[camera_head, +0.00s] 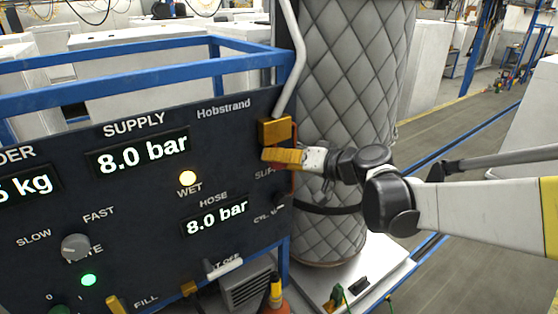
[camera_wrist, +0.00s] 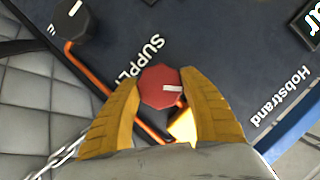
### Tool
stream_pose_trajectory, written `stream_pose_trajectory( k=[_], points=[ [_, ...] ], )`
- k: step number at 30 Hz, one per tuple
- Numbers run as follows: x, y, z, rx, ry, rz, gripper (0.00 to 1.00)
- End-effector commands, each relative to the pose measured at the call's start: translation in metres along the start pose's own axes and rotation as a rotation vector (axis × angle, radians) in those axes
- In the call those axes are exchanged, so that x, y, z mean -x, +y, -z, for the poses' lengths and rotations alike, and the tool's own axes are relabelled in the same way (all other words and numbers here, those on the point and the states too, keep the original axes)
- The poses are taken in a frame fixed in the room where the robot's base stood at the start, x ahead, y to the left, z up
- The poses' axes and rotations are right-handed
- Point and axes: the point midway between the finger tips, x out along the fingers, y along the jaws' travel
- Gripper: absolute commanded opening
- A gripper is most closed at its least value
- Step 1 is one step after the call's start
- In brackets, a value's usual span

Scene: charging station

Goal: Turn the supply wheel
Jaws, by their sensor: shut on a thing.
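The supply wheel (camera_wrist: 160,88) is a small red octagonal knob with a white mark, beside the SUPPLY lettering on the dark panel in the wrist view. In that view the white mark points to the right. My gripper (camera_wrist: 161,82) has its two yellow fingers on either side of the wheel, shut on it. In the head view my gripper (camera_head: 268,156) is at the panel's right edge, just below a yellow block (camera_head: 274,132), and mostly hides the wheel. The supply display (camera_head: 142,154) reads 8.0 bar, and the hose display (camera_head: 215,216) also reads 8.0 bar.
A black knob (camera_wrist: 72,20) sits near the wheel, with an orange line along the panel. A lit WET lamp (camera_head: 188,178), a grey rate knob (camera_head: 75,247) and a white-handled lever (camera_head: 224,267) are further left. A quilted grey column (camera_head: 345,100) stands close behind my gripper.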

Motion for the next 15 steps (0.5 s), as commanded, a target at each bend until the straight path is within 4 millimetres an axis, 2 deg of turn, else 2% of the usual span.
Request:
stream_pose_trajectory(
  k=[14,15],
  points=[
    [-0.0001,-0.0003,0.0001,-0.013,0.000,0.006,0.20],
    [-0.0001,-0.0003,0.0001,-0.013,0.000,0.006,0.60]
  ],
)
